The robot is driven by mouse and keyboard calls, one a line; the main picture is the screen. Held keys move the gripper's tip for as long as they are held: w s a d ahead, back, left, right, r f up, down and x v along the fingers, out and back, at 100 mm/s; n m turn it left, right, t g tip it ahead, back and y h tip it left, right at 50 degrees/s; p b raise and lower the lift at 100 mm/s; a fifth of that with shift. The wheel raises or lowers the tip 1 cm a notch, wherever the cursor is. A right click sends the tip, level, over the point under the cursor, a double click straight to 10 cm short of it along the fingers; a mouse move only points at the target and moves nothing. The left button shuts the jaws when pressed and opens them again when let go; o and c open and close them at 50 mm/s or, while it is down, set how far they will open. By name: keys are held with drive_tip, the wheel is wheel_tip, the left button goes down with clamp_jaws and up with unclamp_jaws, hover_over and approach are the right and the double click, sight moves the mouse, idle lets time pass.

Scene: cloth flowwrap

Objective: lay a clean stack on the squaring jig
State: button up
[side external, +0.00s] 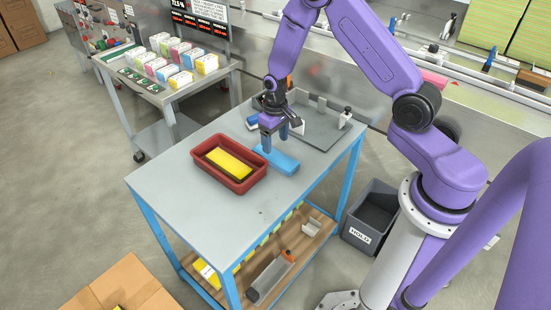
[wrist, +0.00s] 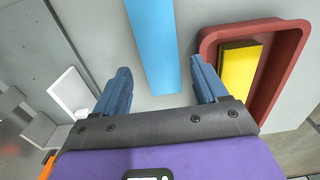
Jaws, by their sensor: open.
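A flat blue stack (side external: 279,160) lies on the grey table beside a red tray (side external: 196,157). A yellow stack (side external: 228,163) with a dark side lies in the tray. The squaring jig (side external: 318,128), a grey plate with low upright walls, is at the back of the table, partly hidden by my arm. My gripper (side external: 276,141) is open and empty above the blue stack's back end. In the wrist view the blue stack (wrist: 152,40) runs between the spread fingers, apart from both. The red tray (wrist: 285,85) and yellow stack (wrist: 239,72) are to the right there.
A small blue item (side external: 252,121) stands at the table's back left edge. A cart (side external: 150,80) with coloured packs is behind left. A dark bin marked HOLD (side external: 372,215) is on the floor at right. The table's front is clear.

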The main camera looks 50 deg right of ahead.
sight(276, 156)
drive_tip(key=shift+d+f, duration=0.1)
drive_tip(key=shift+f, duration=2.85)
drive_tip(key=c, duration=0.9)
drive_tip(key=shift+r, duration=0.1)
